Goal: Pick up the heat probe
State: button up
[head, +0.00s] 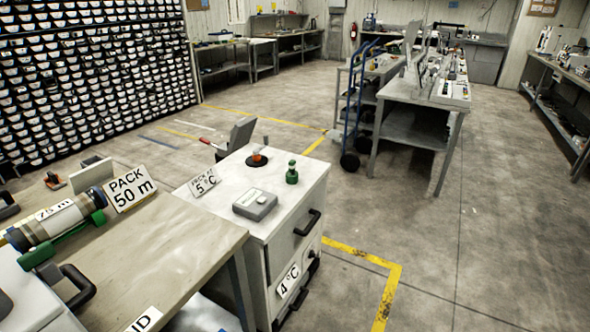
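No object in the head view is labelled as the heat probe, so I cannot tell for certain which one it is. A small orange-red upright piece (257,154) stands on a black round base on top of the white cabinet (215,188). A thin tool with a red end (206,141) shows at the cabinet's far edge, beside a dark grey upright panel (237,137). My gripper is not in view.
A bench (185,246) at lower left holds a clear core liner (62,216) with green parts and a "PACK 50 m" sign (129,189). Signs on the cabinet read 4 °C and 5 °C. A blue hand truck (357,108) stands beyond. Open floor (490,240) lies to the right.

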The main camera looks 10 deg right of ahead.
aim_at(291, 167)
jog(key=u, duration=1.5)
jog(key=z, duration=1.5)
jog(key=i+u, duration=0.1)
jog(key=u, duration=0.5)
jog(key=i+l+u, duration=0.4)
jog(key=l, duration=0.2)
jog(key=l+u, duration=0.45)
jog(key=l, duration=0.25)
jog(key=i, duration=0.05)
